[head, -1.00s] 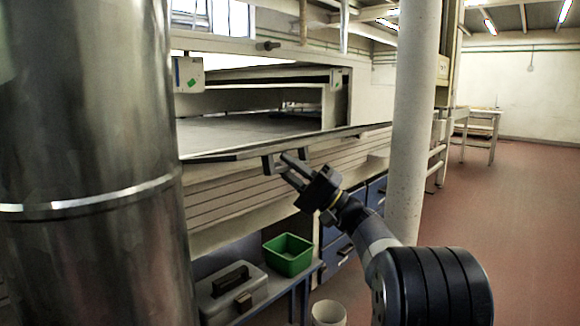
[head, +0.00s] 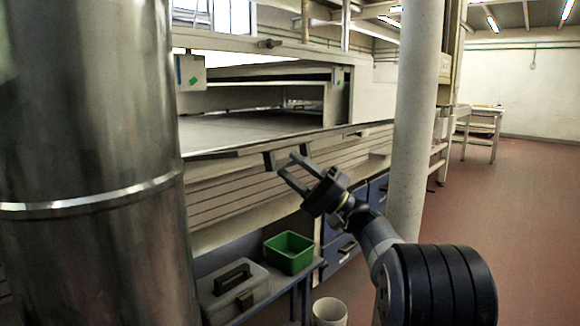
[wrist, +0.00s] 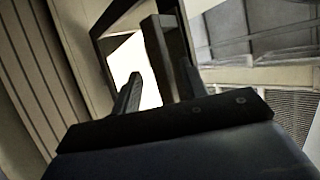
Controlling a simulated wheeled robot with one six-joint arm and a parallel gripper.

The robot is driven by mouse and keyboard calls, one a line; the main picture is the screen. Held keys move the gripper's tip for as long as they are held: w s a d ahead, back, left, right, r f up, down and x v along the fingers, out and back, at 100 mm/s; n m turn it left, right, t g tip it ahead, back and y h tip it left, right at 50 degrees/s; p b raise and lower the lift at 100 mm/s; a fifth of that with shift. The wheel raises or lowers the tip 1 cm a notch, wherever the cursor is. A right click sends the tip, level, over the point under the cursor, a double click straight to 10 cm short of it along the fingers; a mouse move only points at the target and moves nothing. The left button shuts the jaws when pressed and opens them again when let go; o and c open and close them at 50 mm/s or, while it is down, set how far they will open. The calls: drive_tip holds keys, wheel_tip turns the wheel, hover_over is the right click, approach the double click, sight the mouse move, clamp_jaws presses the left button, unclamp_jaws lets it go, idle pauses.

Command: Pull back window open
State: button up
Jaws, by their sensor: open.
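The back window (head: 225,153) shows in the head view as a thin dark panel, swung out and seen nearly edge-on below the wide opening. Its dark bracket-like handle (head: 270,159) sticks out near the middle of the panel. My gripper (head: 290,164) is open, with its two fingers just to the right of and below the handle. I see no grip on the handle, and cannot tell whether a finger touches it. In the wrist view the two dark fingers stand apart against a bright gap, with dark frame parts close behind them.
A large metal cylinder (head: 90,130) blocks the left side. Below are a green bin (head: 289,254), a grey toolbox (head: 228,292) and a white bucket (head: 329,312). Red floor (head: 500,230) is free at right.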

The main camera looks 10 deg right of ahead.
drive_tip(key=p+v, duration=0.1)
drive_tip(key=v, duration=0.8)
drive_tip(key=shift+f, duration=0.15)
drive_tip(key=shift+d, duration=0.1)
drive_tip(key=b+x, duration=0.1)
drive_tip(key=x, duration=0.9)
drive_tip(key=shift+w+a+r, duration=0.1)
drive_tip(key=shift+a+r, duration=0.15)
drive_tip(key=shift+r, duration=0.05)
